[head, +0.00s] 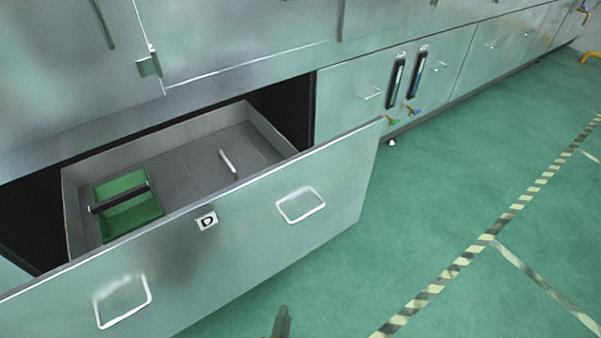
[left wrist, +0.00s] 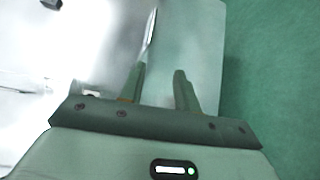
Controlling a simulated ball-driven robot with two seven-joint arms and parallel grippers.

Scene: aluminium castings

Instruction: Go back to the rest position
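My left gripper (head: 281,322) shows only as a dark fingertip at the bottom edge of the head view, in front of the open drawer and apart from it. In the left wrist view the left gripper (left wrist: 159,70) has its two fingers spread with nothing between them. My right gripper is in neither view.
A drawer (head: 250,235) marked D is pulled out. Inside are a green tray (head: 142,218) with a dark bar across it and a light stick (head: 228,162). Cabinets (head: 345,92) line the back. The green floor (head: 510,200) at the right is clear, with striped tape.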

